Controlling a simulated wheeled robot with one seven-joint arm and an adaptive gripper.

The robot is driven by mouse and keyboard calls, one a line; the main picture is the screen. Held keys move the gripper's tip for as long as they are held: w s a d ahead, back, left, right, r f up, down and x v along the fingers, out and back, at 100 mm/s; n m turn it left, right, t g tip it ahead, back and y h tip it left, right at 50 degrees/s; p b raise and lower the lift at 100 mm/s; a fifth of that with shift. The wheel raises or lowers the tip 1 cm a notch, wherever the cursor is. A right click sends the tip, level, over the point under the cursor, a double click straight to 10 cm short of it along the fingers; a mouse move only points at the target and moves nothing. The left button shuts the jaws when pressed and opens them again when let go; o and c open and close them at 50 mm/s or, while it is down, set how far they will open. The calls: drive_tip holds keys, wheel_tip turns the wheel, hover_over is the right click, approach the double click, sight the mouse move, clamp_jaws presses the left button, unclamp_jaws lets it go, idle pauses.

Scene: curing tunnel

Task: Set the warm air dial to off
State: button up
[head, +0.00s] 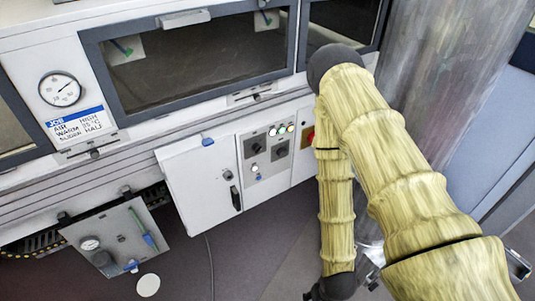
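A light grey control panel (268,150) is set in the white machine front. It carries two dark knobs, a left knob (256,148) and a right knob (281,146), with several small lamps above them. Their labels are too small to read, so I cannot tell which is the warm air dial or where it points. My arm comes in from the lower right, bends at a dark elbow in front of the machine and runs down to the bottom edge. Its dark wrist end shows there, right of and below the panel.
A white door (198,185) with a black handle stands left of the panel. A job card (75,124) and round gauge (60,89) are at upper left. A grey plate (115,235) hangs low left. A metal column (440,70) stands right. Floor below is mostly clear.

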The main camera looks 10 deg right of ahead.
drive_tip(key=w+f+m+t+y+b, duration=0.1)
drive_tip(key=w+f+m+t+b, duration=0.15)
drive_tip(key=w, duration=0.55)
drive_tip(key=w+f+m+t+b, duration=0.2)
drive_tip(key=w+f+m+b, duration=0.15)
drive_tip(key=w, duration=0.45)
drive_tip(key=m+t+y+b, duration=0.4)
drive_tip(key=m+t+b, duration=0.8)
drive_tip(key=m+b, duration=0.65)
approach(283, 154)
drive_tip(key=shift+m, duration=0.65)
drive_tip(key=x, duration=0.9)
drive_tip(key=shift+b, duration=0.3)
drive_tip(key=shift+r, duration=0.1)
drive_tip(key=c, duration=1)
